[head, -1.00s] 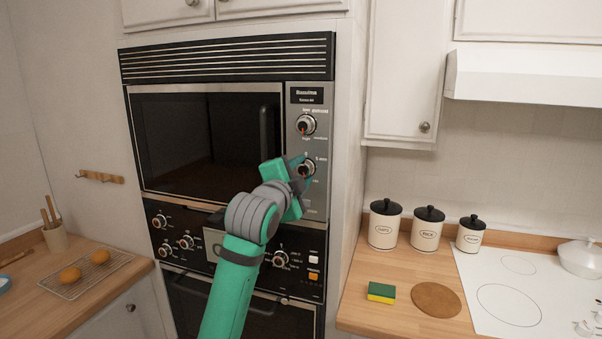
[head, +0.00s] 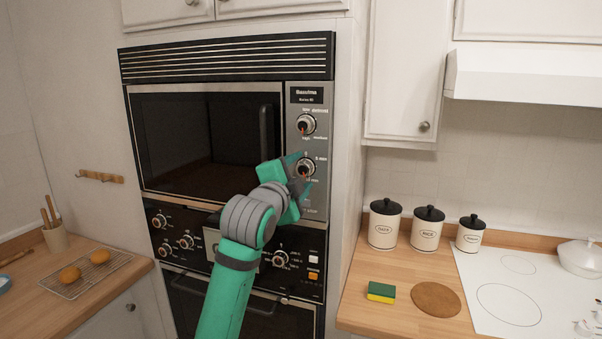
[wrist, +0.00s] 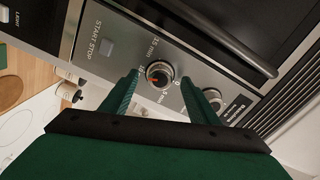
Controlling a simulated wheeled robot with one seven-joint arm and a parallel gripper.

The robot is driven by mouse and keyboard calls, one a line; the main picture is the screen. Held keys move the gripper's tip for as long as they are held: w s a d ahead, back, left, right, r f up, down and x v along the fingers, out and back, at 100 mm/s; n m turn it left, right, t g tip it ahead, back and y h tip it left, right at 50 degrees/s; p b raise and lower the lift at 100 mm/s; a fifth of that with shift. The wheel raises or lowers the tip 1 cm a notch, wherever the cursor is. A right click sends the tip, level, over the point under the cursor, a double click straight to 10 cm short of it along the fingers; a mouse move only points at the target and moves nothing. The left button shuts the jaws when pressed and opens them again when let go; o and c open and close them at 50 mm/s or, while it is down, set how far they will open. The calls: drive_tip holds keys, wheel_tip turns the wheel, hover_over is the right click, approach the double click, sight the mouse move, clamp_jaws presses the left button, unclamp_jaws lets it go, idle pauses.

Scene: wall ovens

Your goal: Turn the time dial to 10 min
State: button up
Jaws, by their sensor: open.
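The time dial (head: 306,167) is the lower round knob on the oven's right-hand control panel. In the wrist view the dial (wrist: 160,73) shows a silver rim and a red mark. The mark faces left there, toward the "10" label, and points down in the head view. My gripper (head: 302,174) is at the panel with its fingers spread. In the wrist view my gripper (wrist: 160,92) has one finger on each side of the dial, with gaps visible between fingers and knob. My gripper hides part of the panel in the head view.
A power dial (head: 306,124) sits above the time dial. The microwave door handle (head: 267,130) is left of the panel. More oven knobs (head: 280,259) are below. Canisters (head: 384,224) and a sponge (head: 381,292) stand on the right counter, away from my arm.

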drive_tip(key=v, duration=0.9)
drive_tip(key=shift+s, duration=0.25)
drive_tip(key=s+d+f+n+y, duration=0.1)
drive_tip(key=s+f+n, duration=0.35)
drive_tip(key=f, duration=0.85)
drive_tip(key=s+d+f+n+t+y, duration=0.15)
drive_tip(key=s+f+n, duration=0.3)
drive_tip(key=f, duration=0.95)
drive_tip(key=s+d+f+n+g+y, duration=0.15)
drive_tip(key=s+f+n, duration=0.35)
drive_tip(key=f, duration=0.8)
drive_tip(key=s+f+n+y, duration=0.1)
drive_tip(key=s+f+n, duration=0.1)
drive_tip(key=s+f, duration=0.5)
drive_tip(key=s+f+n+y, duration=0.15)
drive_tip(key=s+f, duration=0.25)
drive_tip(key=s, duration=0.5)
drive_tip(key=s+g, duration=0.1)
drive_tip(key=s, duration=1.9)
drive_tip(key=shift+s+f+g+h, duration=0.25)
drive_tip(key=shift+g+h, duration=0.15)
drive_tip(key=shift+h, duration=0.05)
